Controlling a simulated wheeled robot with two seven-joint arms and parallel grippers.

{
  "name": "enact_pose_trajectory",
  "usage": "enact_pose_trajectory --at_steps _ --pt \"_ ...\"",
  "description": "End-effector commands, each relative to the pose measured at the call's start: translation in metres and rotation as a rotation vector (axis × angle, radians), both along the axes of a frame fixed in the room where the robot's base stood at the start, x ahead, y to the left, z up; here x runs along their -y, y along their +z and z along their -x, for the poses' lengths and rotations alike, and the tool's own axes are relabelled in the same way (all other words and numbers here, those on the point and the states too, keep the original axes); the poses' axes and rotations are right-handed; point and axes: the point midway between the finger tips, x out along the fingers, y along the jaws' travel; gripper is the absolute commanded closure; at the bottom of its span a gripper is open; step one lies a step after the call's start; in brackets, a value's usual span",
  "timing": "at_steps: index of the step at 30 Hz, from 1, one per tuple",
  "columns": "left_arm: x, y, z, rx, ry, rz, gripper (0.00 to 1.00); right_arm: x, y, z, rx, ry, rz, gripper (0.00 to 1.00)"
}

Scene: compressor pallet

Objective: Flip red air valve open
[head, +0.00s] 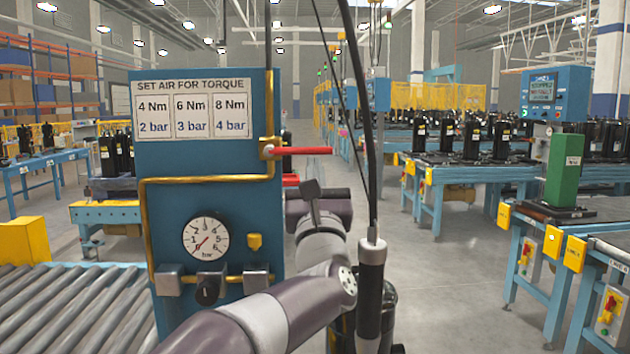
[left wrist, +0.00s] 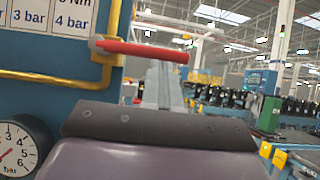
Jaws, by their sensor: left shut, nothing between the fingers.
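The red air valve handle (head: 303,151) sticks out level to the right from a brass pipe fitting on the right edge of the blue panel (head: 205,155). It also shows in the left wrist view as a red bar (left wrist: 145,50), level with a slight tilt. My left gripper (head: 311,188) is just below the handle in the head view, its fingers pointing up. In the left wrist view its shut, empty fingers (left wrist: 163,85) rise below the handle's right part. I cannot tell whether they touch the handle. My right gripper is not in view.
A pressure gauge (head: 205,238) on the panel has its needle toward the lower left. A tool (head: 371,290) hangs on a cable right of my left arm. A roller conveyor (head: 75,305) lies left. Blue workbenches stand right, with open floor between.

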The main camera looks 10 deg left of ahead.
Motion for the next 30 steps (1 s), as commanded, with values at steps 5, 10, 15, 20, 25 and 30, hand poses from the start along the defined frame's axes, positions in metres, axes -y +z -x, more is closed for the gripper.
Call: enact_pose_trajectory --at_steps 5,10,15,20,25,30 --pt "0.0 0.0 0.0 0.0 0.0 0.0 1.0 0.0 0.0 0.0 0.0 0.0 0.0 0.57" --pt "0.0 0.0 0.0 0.002 0.0 0.007 1.0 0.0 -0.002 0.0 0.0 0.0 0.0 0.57" --pt "0.002 0.002 0.0 0.013 0.0 0.043 1.0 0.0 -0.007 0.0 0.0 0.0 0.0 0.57" --pt "0.002 0.004 -0.001 0.018 0.0 0.064 1.0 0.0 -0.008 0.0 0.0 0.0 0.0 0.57" --pt "0.003 0.006 -0.001 0.027 -0.001 0.091 1.0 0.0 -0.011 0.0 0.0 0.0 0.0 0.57" --pt "0.004 0.009 -0.001 0.038 0.0 0.129 1.0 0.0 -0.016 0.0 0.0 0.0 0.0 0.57"
